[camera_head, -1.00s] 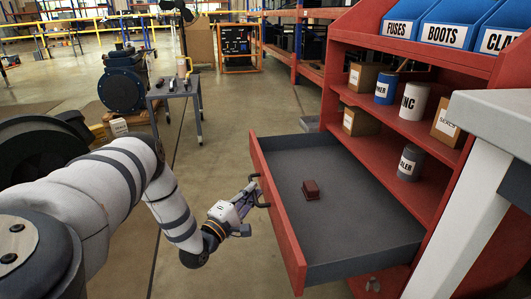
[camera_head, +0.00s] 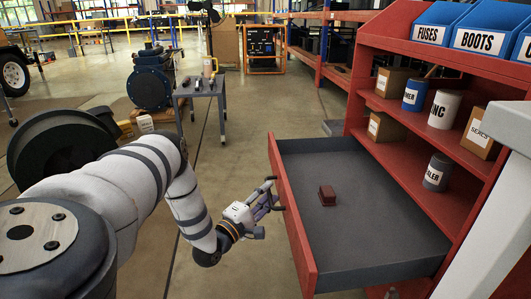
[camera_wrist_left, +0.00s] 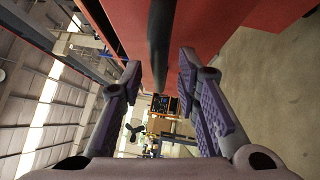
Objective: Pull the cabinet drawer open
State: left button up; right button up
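The red cabinet drawer (camera_head: 293,225) stands well out from the red cabinet (camera_head: 396,155), with its grey floor exposed. A dark bar handle (camera_head: 268,183) is on its front face. My left gripper (camera_head: 267,205) is at this handle. In the left wrist view, the two purple-padded fingers of the left gripper (camera_wrist_left: 160,85) are spread apart. The dark handle (camera_wrist_left: 160,40) runs between them, with a gap visible on its left side; contact on the right is unclear. My right gripper is not in view.
A small brown-red block (camera_head: 327,196) lies in the drawer. Cans, cardboard boxes and blue labelled bins (camera_head: 490,40) fill the shelves. A pale grey structure (camera_head: 487,205) is at the right. A small grey table (camera_head: 200,90) stands behind.

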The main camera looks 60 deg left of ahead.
pick_arm(q)
jog(key=v, duration=1.2)
